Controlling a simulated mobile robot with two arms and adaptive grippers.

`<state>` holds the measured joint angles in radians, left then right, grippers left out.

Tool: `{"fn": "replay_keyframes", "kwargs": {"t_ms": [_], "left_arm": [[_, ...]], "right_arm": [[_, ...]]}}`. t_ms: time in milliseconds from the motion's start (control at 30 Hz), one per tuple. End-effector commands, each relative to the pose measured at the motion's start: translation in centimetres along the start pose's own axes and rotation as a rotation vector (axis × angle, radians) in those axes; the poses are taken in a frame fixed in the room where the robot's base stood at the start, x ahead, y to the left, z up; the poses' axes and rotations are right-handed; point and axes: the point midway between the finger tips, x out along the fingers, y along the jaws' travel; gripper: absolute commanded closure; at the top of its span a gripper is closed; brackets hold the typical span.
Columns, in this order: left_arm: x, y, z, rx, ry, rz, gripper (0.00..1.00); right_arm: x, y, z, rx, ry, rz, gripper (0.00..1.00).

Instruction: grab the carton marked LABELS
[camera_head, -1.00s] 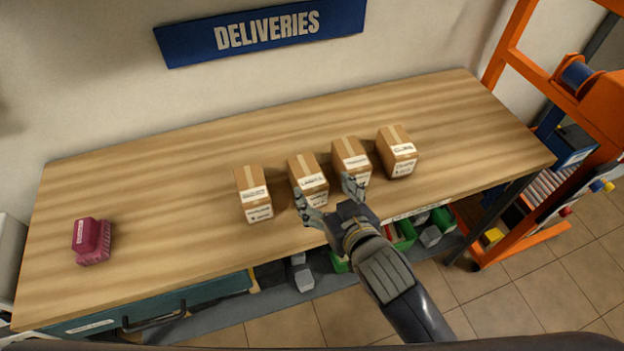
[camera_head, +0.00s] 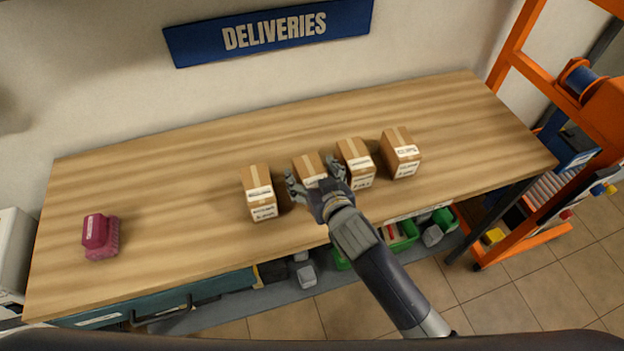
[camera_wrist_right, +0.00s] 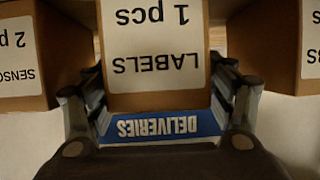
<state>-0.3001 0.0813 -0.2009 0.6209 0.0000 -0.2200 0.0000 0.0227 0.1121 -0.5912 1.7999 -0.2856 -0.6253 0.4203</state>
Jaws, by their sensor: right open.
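The carton marked LABELS (camera_head: 309,165) is a small brown box with white labels, second from the left in a row on the wooden table. In the right wrist view the carton (camera_wrist_right: 155,55) appears upside down, with "LABELS" and "1 pcs" readable. My right gripper (camera_head: 316,178) is open at the carton's front, with one finger on each side of it. The right wrist view shows the fingers (camera_wrist_right: 160,100) flanking the box; I cannot tell if they touch it. The gripper hides much of the carton's front in the head view. My left gripper is not in view.
Similar cartons stand close by: one to the left (camera_head: 258,193), one just right (camera_head: 355,163) and one farther right (camera_head: 401,153). A magenta object (camera_head: 100,237) lies at the table's left. The table's (camera_head: 180,170) left half is mostly clear. An orange frame (camera_head: 508,60) stands at the right.

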Motion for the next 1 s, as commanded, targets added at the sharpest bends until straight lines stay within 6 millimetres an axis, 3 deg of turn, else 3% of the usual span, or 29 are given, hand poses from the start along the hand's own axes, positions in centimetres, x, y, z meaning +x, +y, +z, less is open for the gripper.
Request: {"fn": "replay_keyframes", "kwargs": {"t_ms": [200,400,467,767,1000], "left_arm": [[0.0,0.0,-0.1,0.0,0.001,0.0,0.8],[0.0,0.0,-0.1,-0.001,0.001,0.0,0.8],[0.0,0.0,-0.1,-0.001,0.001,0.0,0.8],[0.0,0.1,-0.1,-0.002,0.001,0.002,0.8],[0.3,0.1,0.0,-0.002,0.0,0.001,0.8]], "right_arm": [[0.0,0.0,0.0,0.0,0.0,0.0,0.23],[0.0,0.0,0.0,0.0,0.0,0.0,0.69],[0.0,0.0,0.0,0.0,0.0,0.0,0.78],[-0.1,0.0,-0.3,0.0,0.003,0.0,0.78],[-1.4,0.0,-3.8,0.001,0.009,0.0,0.78]]}}
